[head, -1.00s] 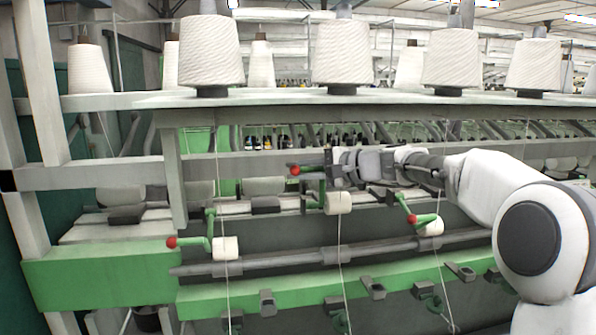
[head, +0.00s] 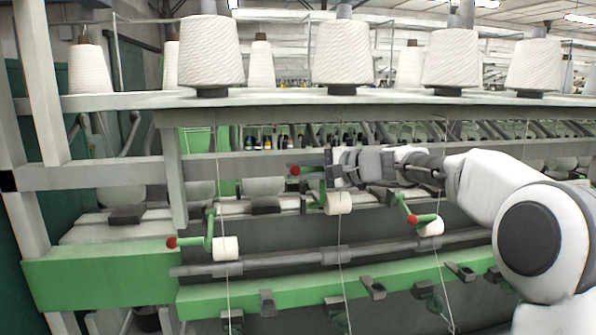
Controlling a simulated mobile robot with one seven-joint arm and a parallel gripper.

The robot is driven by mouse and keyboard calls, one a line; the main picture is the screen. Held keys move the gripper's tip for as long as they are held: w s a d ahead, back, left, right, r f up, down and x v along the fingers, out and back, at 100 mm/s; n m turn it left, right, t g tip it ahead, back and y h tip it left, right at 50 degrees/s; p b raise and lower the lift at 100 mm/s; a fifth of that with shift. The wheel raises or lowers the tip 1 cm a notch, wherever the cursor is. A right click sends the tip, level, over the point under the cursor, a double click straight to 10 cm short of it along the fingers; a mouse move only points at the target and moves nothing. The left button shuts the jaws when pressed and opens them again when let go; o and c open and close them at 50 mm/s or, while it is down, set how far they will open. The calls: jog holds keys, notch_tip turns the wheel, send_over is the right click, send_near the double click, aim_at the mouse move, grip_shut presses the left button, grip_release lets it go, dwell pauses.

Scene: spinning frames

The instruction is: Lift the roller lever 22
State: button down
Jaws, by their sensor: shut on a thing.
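My gripper (head: 328,172) is at the middle roller lever, to the right of its red ball knob (head: 295,170). It is shut on this lever's green arm, which my fingers partly hide. The knob sits higher than the white roller (head: 339,203) below it. A left lever with a red knob (head: 172,243) and a right lever with a red knob (head: 412,219) stand lower, each beside its own white roller. No number can be read on any lever.
A long grey shaft (head: 300,259) runs below the rollers, above a green rail (head: 120,272). Thin threads hang down past the rollers from above. Large white yarn cones (head: 211,50) stand on the shelf (head: 130,101) over my arm.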

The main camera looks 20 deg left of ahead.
jog(key=shift+f, duration=0.15)
jog(key=c, duration=0.8)
grip_release()
jog(key=shift+w, duration=0.15)
jog(key=shift+c, duration=0.2)
